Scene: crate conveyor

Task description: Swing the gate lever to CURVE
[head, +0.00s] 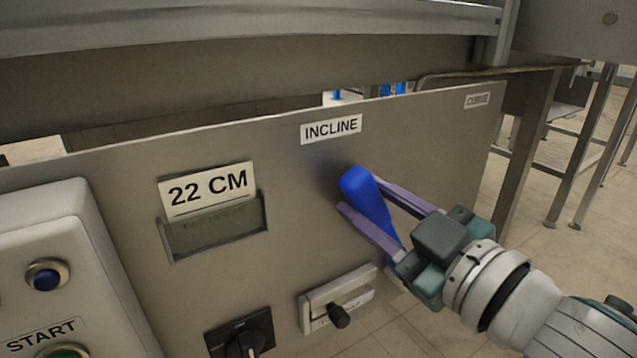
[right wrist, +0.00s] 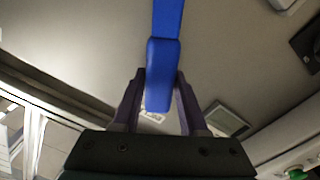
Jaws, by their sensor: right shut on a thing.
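The blue gate lever (head: 359,184) stands out from the grey panel, below the INCLINE label (head: 331,129). The CURVE label (head: 477,99) is at the panel's upper right, well away from the lever. My right gripper (head: 360,196) is shut on the lever, with one purple finger on each side. In the right wrist view the blue lever (right wrist: 163,72) runs down between the two fingers (right wrist: 159,90). The lever's pivot is not clearly seen. My left gripper is not in view.
A 22 CM sign (head: 206,189) sits above a small display (head: 216,230) on the panel. Below are a slide with a black knob (head: 339,316) and a black rotary switch (head: 241,338). A START button box (head: 70,270) stands at left. Conveyor legs (head: 607,150) stand at right.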

